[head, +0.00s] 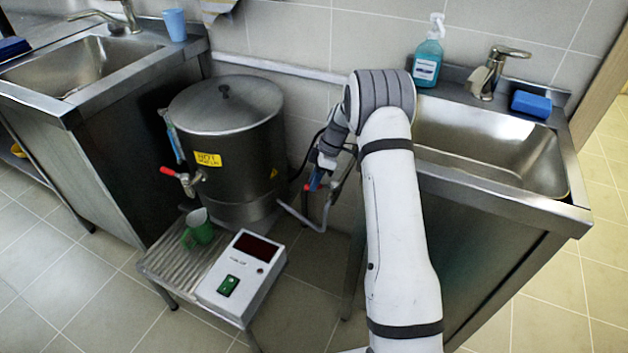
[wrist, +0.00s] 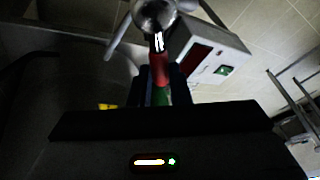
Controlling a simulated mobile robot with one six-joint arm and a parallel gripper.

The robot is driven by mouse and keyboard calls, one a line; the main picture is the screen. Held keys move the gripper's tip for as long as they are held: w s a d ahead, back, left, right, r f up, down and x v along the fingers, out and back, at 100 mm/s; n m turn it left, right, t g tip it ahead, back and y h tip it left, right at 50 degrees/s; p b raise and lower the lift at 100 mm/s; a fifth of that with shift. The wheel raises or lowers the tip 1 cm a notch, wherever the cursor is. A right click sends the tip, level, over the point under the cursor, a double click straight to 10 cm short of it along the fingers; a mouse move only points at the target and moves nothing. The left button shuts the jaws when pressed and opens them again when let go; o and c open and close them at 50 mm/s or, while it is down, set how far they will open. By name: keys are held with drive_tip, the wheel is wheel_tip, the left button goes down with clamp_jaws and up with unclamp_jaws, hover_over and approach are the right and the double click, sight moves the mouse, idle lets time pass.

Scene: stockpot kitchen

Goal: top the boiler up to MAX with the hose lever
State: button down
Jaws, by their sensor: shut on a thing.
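The boiler (head: 225,140) is a dark steel pot with a lid and a yellow HOT label, standing behind a slatted tray. A sight tube (head: 174,140) with blue in it runs up its left side; its marks are too small to read. In the wrist view my gripper (wrist: 159,90) is shut on the red hose lever (wrist: 158,68), below a shiny metal fitting (wrist: 153,14). In the head view my wrist partly hides the lever, so its angle is unclear.
A red-handled tap (head: 186,178) is on the boiler's front left, above a green mug (head: 198,228) on the slatted tray (head: 165,262). A control box (head: 240,277) with a dark display stands at the right. Steel sinks flank the boiler; my arm passes before the right one (head: 500,145).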

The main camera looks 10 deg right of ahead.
drive_tip(key=c, duration=1.4)
unclamp_jaws()
drive_tip(key=shift+o, duration=0.2)
drive_tip(key=shift+r, duration=0.1)
drive_tip(key=p+v, duration=0.1)
drive_tip(key=v, duration=0.6)
drive_tip(key=shift+d+r, duration=0.25)
drive_tip(key=shift+r, duration=0.05)
